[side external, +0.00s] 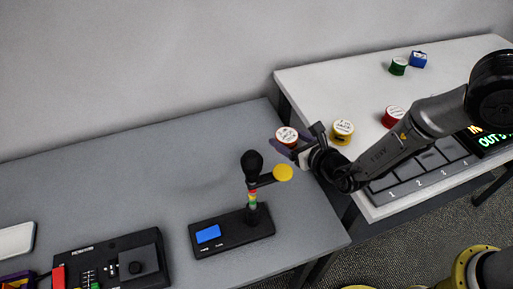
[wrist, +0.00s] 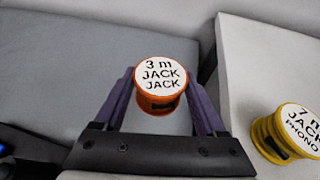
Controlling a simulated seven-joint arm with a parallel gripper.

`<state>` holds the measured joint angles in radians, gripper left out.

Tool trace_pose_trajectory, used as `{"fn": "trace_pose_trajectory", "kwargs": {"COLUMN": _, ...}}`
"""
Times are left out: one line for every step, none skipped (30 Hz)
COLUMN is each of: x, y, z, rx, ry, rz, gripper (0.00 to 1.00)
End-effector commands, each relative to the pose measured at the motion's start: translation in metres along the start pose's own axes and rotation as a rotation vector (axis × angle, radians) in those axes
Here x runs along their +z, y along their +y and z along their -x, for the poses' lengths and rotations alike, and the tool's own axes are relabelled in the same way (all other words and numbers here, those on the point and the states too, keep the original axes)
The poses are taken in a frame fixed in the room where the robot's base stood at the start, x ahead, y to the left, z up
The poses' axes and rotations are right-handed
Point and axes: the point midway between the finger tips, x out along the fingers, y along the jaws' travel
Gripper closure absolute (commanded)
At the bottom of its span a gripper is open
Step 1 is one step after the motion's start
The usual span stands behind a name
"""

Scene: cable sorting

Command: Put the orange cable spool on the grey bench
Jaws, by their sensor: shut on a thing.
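The orange cable spool (wrist: 160,88) has a white top label reading "3 m JACK JACK". It is upright between the purple fingers of my gripper (wrist: 160,95), which is shut on it. In the side external view the spool (side external: 287,136) is at the right end of the grey bench (side external: 130,155), near its far right corner. My gripper (side external: 297,148) reaches in from the right across the gap between the tables. I cannot tell whether the spool touches the bench or is held just above it.
A yellow spool (side external: 343,132), a red spool (side external: 393,116), a green spool (side external: 398,66) and a blue spool (side external: 418,59) stand on the white table (side external: 320,85). A black device with a yellow disc (side external: 283,173) stands on the bench near my gripper. The bench's back middle is clear.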

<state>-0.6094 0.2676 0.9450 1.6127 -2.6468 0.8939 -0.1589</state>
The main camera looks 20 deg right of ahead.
Motion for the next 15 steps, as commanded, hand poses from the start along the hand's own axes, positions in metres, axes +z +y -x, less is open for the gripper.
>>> {"fn": "trace_pose_trajectory", "kwargs": {"x": -0.001, "y": 0.002, "z": -0.012, "rx": -0.001, "ry": -0.001, "rz": 0.0, "gripper": 0.9}}
{"fn": "trace_pose_trajectory", "kwargs": {"x": -0.001, "y": 0.004, "z": -0.018, "rx": -0.001, "ry": -0.001, "rz": 0.0, "gripper": 0.9}}
{"fn": "trace_pose_trajectory", "kwargs": {"x": -0.001, "y": 0.006, "z": -0.027, "rx": -0.001, "ry": -0.001, "rz": 0.0, "gripper": 0.9}}
{"fn": "trace_pose_trajectory", "kwargs": {"x": -0.001, "y": 0.007, "z": -0.033, "rx": -0.001, "ry": -0.001, "rz": 0.0, "gripper": 0.9}}
{"fn": "trace_pose_trajectory", "kwargs": {"x": -0.002, "y": 0.009, "z": -0.04, "rx": -0.002, "ry": -0.001, "rz": -0.001, "gripper": 0.9}}
{"fn": "trace_pose_trajectory", "kwargs": {"x": -0.002, "y": 0.011, "z": -0.048, "rx": -0.001, "ry": -0.001, "rz": -0.001, "gripper": 0.9}}
{"fn": "trace_pose_trajectory", "kwargs": {"x": -0.006, "y": 0.012, "z": -0.053, "rx": -0.001, "ry": 0.001, "rz": 0.0, "gripper": 0.9}}
{"fn": "trace_pose_trajectory", "kwargs": {"x": -0.01, "y": 0.013, "z": -0.058, "rx": -0.001, "ry": 0.002, "rz": 0.001, "gripper": 0.9}}
{"fn": "trace_pose_trajectory", "kwargs": {"x": -0.014, "y": 0.014, "z": -0.065, "rx": -0.001, "ry": 0.002, "rz": 0.001, "gripper": 0.9}}
{"fn": "trace_pose_trajectory", "kwargs": {"x": -0.017, "y": 0.015, "z": -0.07, "rx": -0.001, "ry": 0.002, "rz": 0.001, "gripper": 0.9}}
{"fn": "trace_pose_trajectory", "kwargs": {"x": -0.019, "y": 0.016, "z": -0.074, "rx": -0.001, "ry": 0.001, "rz": 0.0, "gripper": 0.9}}
{"fn": "trace_pose_trajectory", "kwargs": {"x": -0.022, "y": 0.017, "z": -0.081, "rx": -0.001, "ry": 0.001, "rz": 0.0, "gripper": 0.9}}
{"fn": "trace_pose_trajectory", "kwargs": {"x": -0.024, "y": 0.018, "z": -0.085, "rx": -0.001, "ry": -0.001, "rz": 0.0, "gripper": 0.9}}
{"fn": "trace_pose_trajectory", "kwargs": {"x": -0.026, "y": 0.019, "z": -0.088, "rx": -0.001, "ry": 0.0, "rz": 0.0, "gripper": 0.9}}
{"fn": "trace_pose_trajectory", "kwargs": {"x": -0.029, "y": 0.02, "z": -0.093, "rx": -0.001, "ry": -0.001, "rz": 0.0, "gripper": 0.9}}
